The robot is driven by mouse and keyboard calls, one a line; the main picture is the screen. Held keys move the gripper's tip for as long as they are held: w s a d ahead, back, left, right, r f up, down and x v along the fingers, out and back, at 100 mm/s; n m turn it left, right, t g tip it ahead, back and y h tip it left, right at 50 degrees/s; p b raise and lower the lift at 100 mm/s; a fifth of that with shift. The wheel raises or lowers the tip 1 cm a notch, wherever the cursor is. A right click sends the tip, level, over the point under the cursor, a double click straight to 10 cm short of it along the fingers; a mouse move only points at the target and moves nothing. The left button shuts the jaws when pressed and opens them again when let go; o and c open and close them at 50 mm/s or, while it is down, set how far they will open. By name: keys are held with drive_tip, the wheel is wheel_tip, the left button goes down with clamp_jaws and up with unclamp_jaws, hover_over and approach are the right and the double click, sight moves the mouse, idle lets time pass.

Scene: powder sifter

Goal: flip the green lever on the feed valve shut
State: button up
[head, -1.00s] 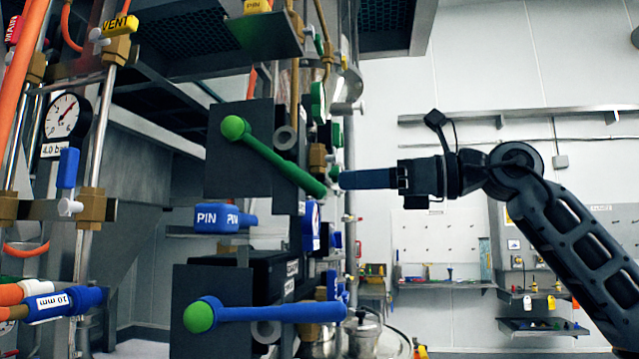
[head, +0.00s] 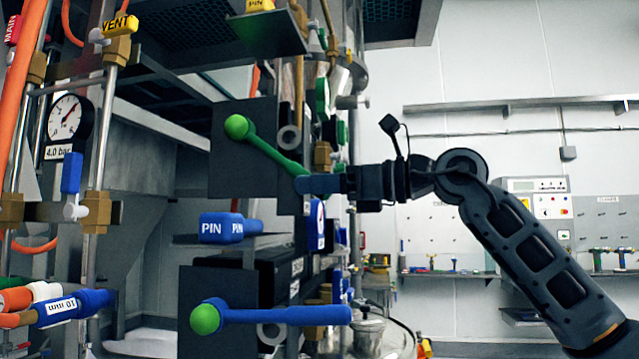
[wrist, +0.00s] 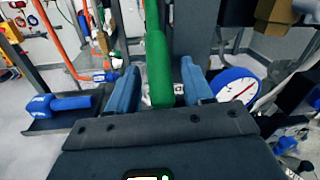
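The green lever (head: 268,148) has a green ball at its upper left end and slants down to the right in front of a dark plate (head: 232,165). My gripper (head: 303,184), with blue fingers, is at the lever's lower right end in the head view and hides that end. In the wrist view, the green lever (wrist: 159,65) stands between the two spread fingers of my gripper (wrist: 162,88). Gaps show on both sides, so the gripper is open around it, not clamped. No label naming the feed valve is readable.
Below is a blue lever (head: 280,315) with a green ball end, lying nearly level. A blue PIN block (head: 230,228) sits between the two levers. Pipes and a pressure gauge (head: 70,117) stand at left. A gauge (wrist: 235,86) is close right of the fingers.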

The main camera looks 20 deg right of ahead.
clamp_jaws()
drive_tip(key=shift+s+r, duration=0.1)
drive_tip(key=shift+s, duration=0.05)
idle(0.4)
